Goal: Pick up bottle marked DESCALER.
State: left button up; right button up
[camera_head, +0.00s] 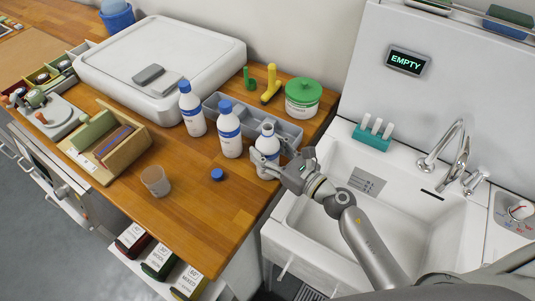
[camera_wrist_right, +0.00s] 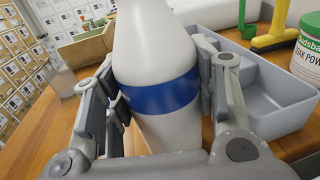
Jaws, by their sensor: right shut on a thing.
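A white bottle (camera_head: 267,144) with a blue band stands near the counter's sink-side edge, without a blue cap on its top. My right gripper (camera_head: 267,166) is shut around its body; the bottle also fills the middle of the wrist view (camera_wrist_right: 156,55), between both fingers. Two similar white bottles with blue caps stand to its left, one close by (camera_head: 230,136) and one farther back (camera_head: 193,113). I cannot read a DESCALER marking on any of them. My left gripper is not in view.
A loose blue cap (camera_head: 217,174) and a clear cup (camera_head: 155,181) are on the wooden counter. A grey divided tray (camera_head: 290,131) is behind the held bottle, with a green-lidded tub (camera_head: 303,97) beyond. The white sink (camera_head: 330,225) lies to the right.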

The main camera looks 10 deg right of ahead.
jog(key=c, duration=0.4)
jog(key=shift+r, duration=0.15)
